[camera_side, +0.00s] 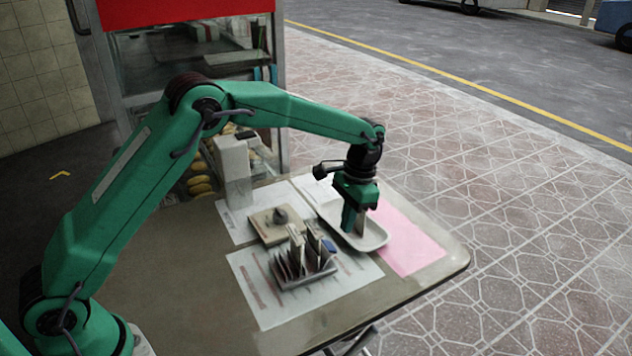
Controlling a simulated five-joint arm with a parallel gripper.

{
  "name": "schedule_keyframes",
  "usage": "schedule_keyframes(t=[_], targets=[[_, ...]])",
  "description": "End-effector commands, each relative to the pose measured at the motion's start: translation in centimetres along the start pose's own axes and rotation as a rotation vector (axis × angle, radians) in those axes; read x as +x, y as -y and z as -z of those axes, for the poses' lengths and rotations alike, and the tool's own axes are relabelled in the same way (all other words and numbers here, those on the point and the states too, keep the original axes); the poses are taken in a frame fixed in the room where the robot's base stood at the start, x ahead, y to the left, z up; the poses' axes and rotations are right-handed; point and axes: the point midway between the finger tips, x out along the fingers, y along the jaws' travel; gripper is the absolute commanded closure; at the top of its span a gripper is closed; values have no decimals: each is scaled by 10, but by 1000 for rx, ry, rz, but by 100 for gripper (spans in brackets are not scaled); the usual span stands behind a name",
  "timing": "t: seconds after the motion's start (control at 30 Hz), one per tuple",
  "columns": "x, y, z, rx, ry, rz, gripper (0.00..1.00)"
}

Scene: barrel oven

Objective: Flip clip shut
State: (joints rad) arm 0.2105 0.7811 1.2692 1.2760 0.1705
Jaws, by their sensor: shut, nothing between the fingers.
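My gripper (352,226) is shut and empty, pointing down over the white tray (378,237) on the right part of the table. The fingers hide part of the tray, and I cannot tell whether their tips touch it. A pale upright piece shows at the fingers; I cannot tell if it is part of my gripper. I cannot make out a clip for certain. A beige square block (262,228) with a dark grey knob (281,214) on top lies left of the tray. A small grey rack (300,278) of upright cards stands in front, with a small blue piece (329,246) at its right.
White printed sheets (262,300) and a pink sheet (410,245) lie on the table (180,295). A tall white box (234,165) stands behind the block. A red-topped glass cabinet (185,50) is at the back. The table's right edge is clear.

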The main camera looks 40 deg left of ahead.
Motion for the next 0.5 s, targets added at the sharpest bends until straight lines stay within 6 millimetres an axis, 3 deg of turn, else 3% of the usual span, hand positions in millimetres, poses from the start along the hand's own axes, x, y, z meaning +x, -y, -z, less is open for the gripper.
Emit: schedule_keyframes(t=[0.3,0.5], targets=[[42,1,-1,0,3,-1,100],[53,2,-1,0,1,-1,100]])
